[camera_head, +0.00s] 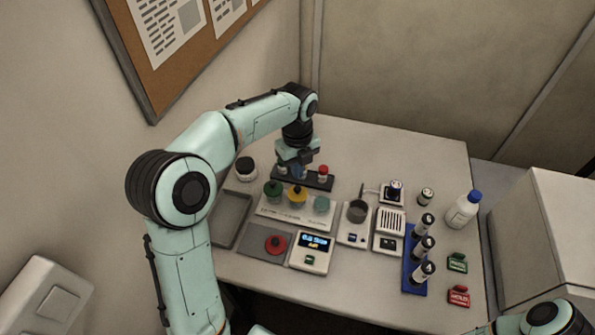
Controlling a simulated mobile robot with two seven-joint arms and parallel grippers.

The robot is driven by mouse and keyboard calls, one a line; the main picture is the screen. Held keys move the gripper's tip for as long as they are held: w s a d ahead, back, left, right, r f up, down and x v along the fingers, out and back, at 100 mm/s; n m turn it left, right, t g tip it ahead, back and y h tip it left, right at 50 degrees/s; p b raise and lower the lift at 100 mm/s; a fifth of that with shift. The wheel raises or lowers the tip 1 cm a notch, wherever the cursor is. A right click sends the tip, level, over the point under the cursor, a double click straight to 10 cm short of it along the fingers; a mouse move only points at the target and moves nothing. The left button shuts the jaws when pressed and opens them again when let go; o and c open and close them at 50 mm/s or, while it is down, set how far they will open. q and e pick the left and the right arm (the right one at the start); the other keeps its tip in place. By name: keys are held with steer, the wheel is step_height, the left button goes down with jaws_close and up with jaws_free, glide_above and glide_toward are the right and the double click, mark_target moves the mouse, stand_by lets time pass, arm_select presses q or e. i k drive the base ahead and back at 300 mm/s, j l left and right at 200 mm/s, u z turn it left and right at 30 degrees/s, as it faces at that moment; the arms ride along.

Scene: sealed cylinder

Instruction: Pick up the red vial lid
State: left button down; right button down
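A small vial with a red lid (323,169) stands upright at the right end of a black rack (314,182) toward the back of the table. My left gripper (297,172) points down over the rack, just left of the red lid and apart from it. Something blue and small vials show at its fingertips. Whether the fingers are open or shut on anything is too small to tell. My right gripper is out of view; only part of my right arm shows at the bottom right.
A larger red knobbed piece (275,244) lies on a grey pad. Green (273,188) and yellow (297,193) pieces stand on a white base in front of the rack. A scale (312,251), a blue rack (409,279) and a white bottle (463,210) stand nearby.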

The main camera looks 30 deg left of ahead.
mark_target(275, 244)
steer(key=k, duration=1)
